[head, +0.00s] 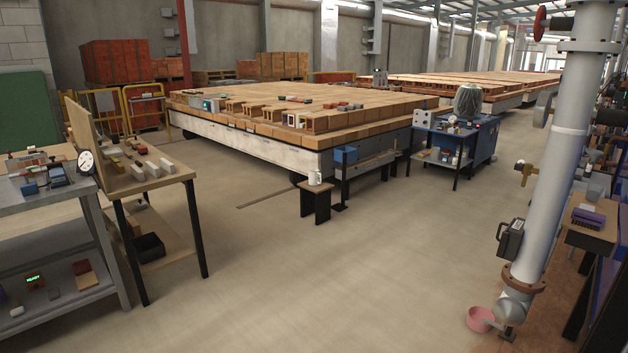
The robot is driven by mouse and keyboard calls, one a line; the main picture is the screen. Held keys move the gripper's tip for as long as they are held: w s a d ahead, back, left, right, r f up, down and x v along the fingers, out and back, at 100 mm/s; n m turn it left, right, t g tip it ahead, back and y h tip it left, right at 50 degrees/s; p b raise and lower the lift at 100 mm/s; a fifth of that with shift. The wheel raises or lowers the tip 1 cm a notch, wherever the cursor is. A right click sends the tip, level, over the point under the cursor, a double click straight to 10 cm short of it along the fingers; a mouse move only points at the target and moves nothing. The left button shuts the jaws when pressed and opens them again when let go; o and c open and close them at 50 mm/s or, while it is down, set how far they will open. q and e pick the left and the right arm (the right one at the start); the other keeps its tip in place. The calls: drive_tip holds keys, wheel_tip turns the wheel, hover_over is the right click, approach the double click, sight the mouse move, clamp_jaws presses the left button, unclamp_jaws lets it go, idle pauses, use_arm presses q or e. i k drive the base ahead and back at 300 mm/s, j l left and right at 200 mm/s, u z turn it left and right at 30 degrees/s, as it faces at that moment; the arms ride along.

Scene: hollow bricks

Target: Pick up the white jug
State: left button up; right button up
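The white jug (314,178) stands upright on a small low stool (316,200) with a light wooden top and dark legs. The stool is on the floor near the front corner of the large brick-covered platform. The jug looks small and distant, and nothing touches it from above. Neither of my grippers shows in the head view.
The brick platform (290,155) stands behind the stool, with a blue box (345,155) on a stand to its right. A wooden table (150,185) and a grey workbench (50,210) are at left. A white pipe (560,150) and pink bucket (481,319) are at right. The middle floor (330,280) is clear.

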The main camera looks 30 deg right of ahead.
sight(314, 174)
drive_tip(key=z, duration=1.25)
drive_tip(key=i+u, duration=0.1)
drive_tip(key=i, duration=5.8)
